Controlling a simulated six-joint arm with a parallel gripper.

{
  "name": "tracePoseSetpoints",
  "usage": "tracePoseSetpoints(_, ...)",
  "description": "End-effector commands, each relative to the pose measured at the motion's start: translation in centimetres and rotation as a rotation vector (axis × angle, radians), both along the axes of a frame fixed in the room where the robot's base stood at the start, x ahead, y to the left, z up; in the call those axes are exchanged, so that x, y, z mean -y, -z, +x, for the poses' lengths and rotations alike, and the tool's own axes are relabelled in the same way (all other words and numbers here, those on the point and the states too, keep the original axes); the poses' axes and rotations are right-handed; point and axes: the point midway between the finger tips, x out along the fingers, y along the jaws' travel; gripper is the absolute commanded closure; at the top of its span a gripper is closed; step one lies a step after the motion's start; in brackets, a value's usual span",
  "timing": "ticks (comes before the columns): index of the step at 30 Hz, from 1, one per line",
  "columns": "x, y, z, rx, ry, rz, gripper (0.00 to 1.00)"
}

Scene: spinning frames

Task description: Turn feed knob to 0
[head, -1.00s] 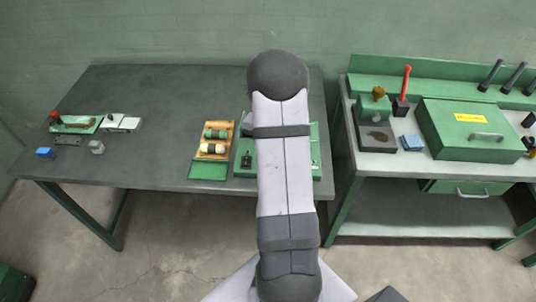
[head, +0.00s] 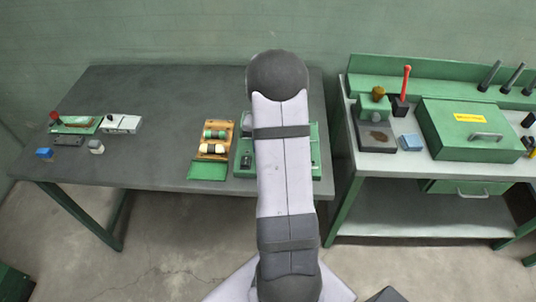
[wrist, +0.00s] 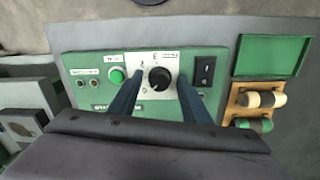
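The black round knob (wrist: 159,78) sits on a pale dial plate (wrist: 148,66) on the green control panel (wrist: 76,62) in the wrist view. The dial's marks are too small to read, and I cannot tell the knob's setting. My gripper (wrist: 157,88) is open, with one dark blue finger on each side of the knob and gaps between them and it. In the head view my arm covers the knob and my gripper; only edges of the panel (head: 316,150) show beside the arm.
A green button (wrist: 116,76) is left of the knob and a black rocker switch (wrist: 205,71) right of it. A wooden tray of spools (head: 214,137) stands beside the panel. Small devices (head: 76,124) lie far left. A green toolbox (head: 470,128) stands on the right bench.

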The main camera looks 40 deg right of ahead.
Motion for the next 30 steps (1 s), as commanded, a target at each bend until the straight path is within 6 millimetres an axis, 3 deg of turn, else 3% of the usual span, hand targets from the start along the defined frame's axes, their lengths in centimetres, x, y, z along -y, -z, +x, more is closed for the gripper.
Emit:
tracePoseSetpoints(11, 0.0, -0.6, 0.1, 0.002, 0.002, -0.001, 0.56)
tracePoseSetpoints(24, -0.1, -6.0, 0.3, 0.002, 0.001, -0.001, 0.56)
tracePoseSetpoints(30, -0.2, -7.2, 0.2, 0.001, 0.001, 0.001, 0.56)
